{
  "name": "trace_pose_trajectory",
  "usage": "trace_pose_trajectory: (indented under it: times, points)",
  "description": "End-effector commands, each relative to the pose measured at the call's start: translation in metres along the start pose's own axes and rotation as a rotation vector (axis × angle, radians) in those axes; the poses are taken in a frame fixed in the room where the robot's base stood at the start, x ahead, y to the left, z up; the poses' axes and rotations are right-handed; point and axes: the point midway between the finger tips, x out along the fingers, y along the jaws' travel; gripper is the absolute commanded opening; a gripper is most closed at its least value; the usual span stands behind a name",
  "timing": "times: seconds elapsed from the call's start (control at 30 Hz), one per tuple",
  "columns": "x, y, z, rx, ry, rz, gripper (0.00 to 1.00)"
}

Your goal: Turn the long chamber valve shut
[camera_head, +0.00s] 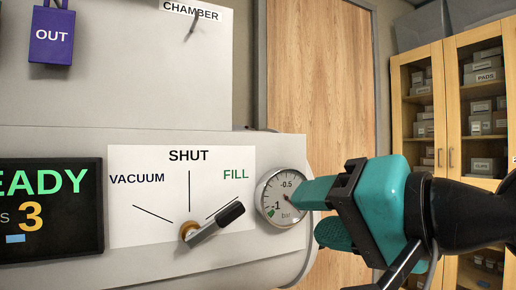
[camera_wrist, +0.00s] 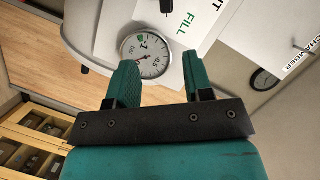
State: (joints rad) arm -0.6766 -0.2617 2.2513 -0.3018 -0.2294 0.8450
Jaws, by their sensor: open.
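The chamber valve (camera_head: 212,222) is a long lever with a black grip on a brass hub. It sits on a white label plate (camera_head: 140,225) marked VACUUM, SHUT and FILL. The lever points up and right, near the FILL line, and the SHUT line runs straight up. A dark piece at the top edge of the wrist view (camera_wrist: 166,5), close to the word FILL, appears to be its grip end. My teal gripper (camera_head: 309,212) is right of the lever, apart from it, in front of the panel's right end. Its jaws (camera_wrist: 161,62) are open with nothing held.
A round pressure gauge (camera_head: 281,197) is right of the plate, partly behind my gripper; it shows between the fingers in the wrist view (camera_wrist: 145,52). A dark display (camera_head: 50,210) is at left, a purple OUT tag (camera_head: 52,36) above. A wooden cabinet (camera_head: 452,55) stands behind right.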

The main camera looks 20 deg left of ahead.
Motion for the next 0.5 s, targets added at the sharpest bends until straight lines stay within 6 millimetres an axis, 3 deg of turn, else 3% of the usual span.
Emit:
trace_pose_trajectory:
  times: [0.03,0.1,0.23,0.37,0.5]
  points:
    - [-0.013,-0.009,-0.008,0.029,-0.019,0.002,0.47]
    - [-0.023,-0.009,-0.005,0.062,-0.046,-0.006,0.47]
    - [-0.031,-0.009,0.002,0.094,-0.074,-0.019,0.47]
    - [-0.025,-0.005,0.007,0.099,-0.081,-0.024,0.47]
    - [-0.006,-0.002,0.011,0.097,-0.082,-0.025,0.47]
